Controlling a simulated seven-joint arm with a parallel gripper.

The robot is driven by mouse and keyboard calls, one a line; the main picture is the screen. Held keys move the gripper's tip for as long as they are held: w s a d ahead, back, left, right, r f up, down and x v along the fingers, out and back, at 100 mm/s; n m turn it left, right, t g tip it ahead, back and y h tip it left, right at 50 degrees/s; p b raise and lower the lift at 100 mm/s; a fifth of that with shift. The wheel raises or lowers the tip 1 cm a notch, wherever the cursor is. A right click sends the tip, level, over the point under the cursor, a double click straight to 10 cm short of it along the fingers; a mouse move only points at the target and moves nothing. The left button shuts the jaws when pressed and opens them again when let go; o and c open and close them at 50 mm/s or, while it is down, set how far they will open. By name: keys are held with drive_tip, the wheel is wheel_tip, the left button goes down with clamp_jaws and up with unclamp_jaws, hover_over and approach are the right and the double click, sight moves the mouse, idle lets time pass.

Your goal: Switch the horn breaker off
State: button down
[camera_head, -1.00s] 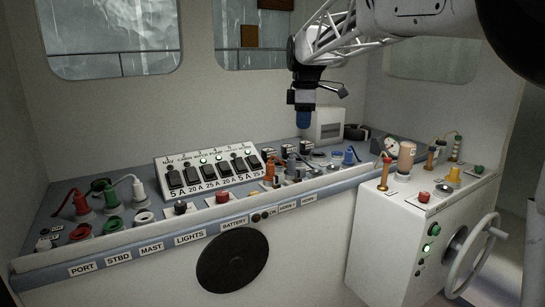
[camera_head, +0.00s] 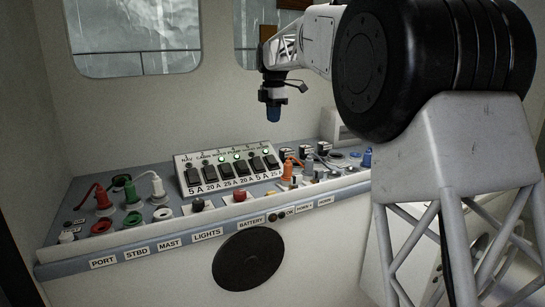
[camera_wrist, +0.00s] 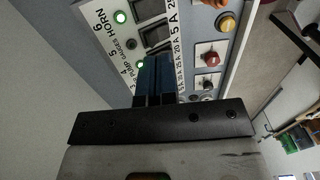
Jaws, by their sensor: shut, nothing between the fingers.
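The white breaker panel (camera_head: 181,166) stands tilted on the console with a row of dark rocker switches. The horn breaker (camera_head: 271,161) is the rightmost one, and its lamp (camera_head: 264,150) is lit green. In the wrist view the "HORN" label and the lit lamp (camera_wrist: 120,17) beside the 6 show at the upper left, with the horn rocker (camera_wrist: 145,9) at the top edge. My gripper (camera_head: 273,116) is shut and empty, its blue fingertips pointing down above the panel's right end, apart from it. In the wrist view the fingers (camera_wrist: 153,75) hide part of the panel.
Orange (camera_head: 288,166) and grey plugs stand right of the panel. Red and white plugs with cables, the red plug (camera_head: 103,197) among them, stand at left. Red and black knobs line the front. My own arm hides the right side.

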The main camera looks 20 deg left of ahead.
sight(272, 162)
drive_tip(key=shift+a, duration=0.2)
drive_tip(key=shift+f, duration=0.2)
wheel_tip(272, 162, down, 14)
drive_tip(key=shift+r, duration=0.15)
idle(0.8)
